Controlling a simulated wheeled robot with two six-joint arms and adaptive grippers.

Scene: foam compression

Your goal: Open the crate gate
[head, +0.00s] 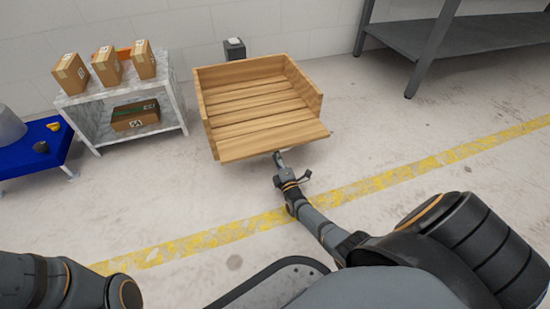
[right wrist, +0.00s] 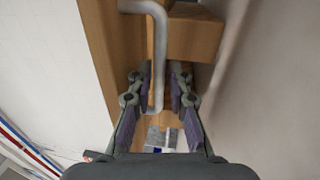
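The wooden crate (head: 256,98) stands on the floor ahead, its slatted inside visible from above. Its gate (head: 270,142) is the front board, which appears tilted outward towards me; its exact angle is hard to tell. My right gripper (head: 279,156) is at the outer edge of the gate, its tips partly hidden by the board. In the right wrist view, a pale bent metal handle (right wrist: 158,58) runs between the two fingers (right wrist: 160,84). The fingers are apart, with a gap visible on the handle's right side. My left gripper is out of view.
A marble-patterned shelf (head: 95,98) with several cardboard boxes stands left of the crate. A blue table (head: 38,150) is at the far left, and a dark metal table (head: 460,35) at the back right. The floor around a yellow line (head: 400,175) is clear.

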